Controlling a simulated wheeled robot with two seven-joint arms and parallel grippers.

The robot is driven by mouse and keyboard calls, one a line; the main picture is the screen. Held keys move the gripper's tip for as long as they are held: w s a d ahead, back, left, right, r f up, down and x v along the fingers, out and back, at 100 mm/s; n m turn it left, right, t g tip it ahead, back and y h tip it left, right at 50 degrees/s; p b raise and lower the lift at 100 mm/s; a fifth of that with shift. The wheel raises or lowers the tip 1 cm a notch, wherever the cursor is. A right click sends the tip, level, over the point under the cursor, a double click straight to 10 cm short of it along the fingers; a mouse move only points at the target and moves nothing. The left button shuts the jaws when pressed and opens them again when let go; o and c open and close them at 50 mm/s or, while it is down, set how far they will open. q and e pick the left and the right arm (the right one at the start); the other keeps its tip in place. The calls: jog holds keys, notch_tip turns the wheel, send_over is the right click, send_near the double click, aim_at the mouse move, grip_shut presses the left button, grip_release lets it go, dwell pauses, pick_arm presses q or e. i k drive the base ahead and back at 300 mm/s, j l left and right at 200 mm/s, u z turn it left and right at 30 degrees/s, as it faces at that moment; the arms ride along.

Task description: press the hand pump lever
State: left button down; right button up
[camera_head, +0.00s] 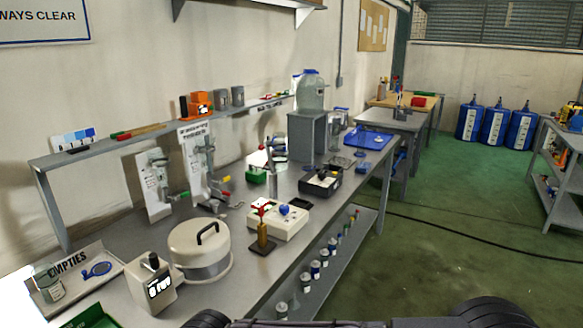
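No part is clearly marked as the hand pump, so I cannot tell for sure which thing bears the lever. A small brass-coloured upright device (263,238) with a red top piece stands on a dark base near the front edge of the bench. A cream box (151,288) with a black knob on top stands at the front left, beside a round cream vessel (200,252) with a black handle. Neither of my grippers shows; only dark rounded parts of mine are at the bottom edge.
The grey bench (220,296) holds a white unit (280,220) with a blue knob, a black tray (321,181) and an empties tray (104,262). A shelf (110,146) runs along the wall. Green floor (440,230) is open at right, crossed by a dark cable.

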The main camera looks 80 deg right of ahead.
aim_at(267, 166)
jog(key=z, duration=2.4)
jog(key=i+l+u, duration=0.15)
jog(key=u, duration=0.75)
jog(key=i+l+u, duration=0.3)
jog(key=l, duration=0.2)
jog(key=l+u, duration=0.3)
jog(key=l, duration=0.2)
jog(key=l+u, duration=0.25)
jog(key=l, duration=0.3)
jog(key=i+l, duration=0.1)
jog(key=l, duration=1)
jog(key=i+l+u, duration=0.15)
jog(key=l, duration=0.9)
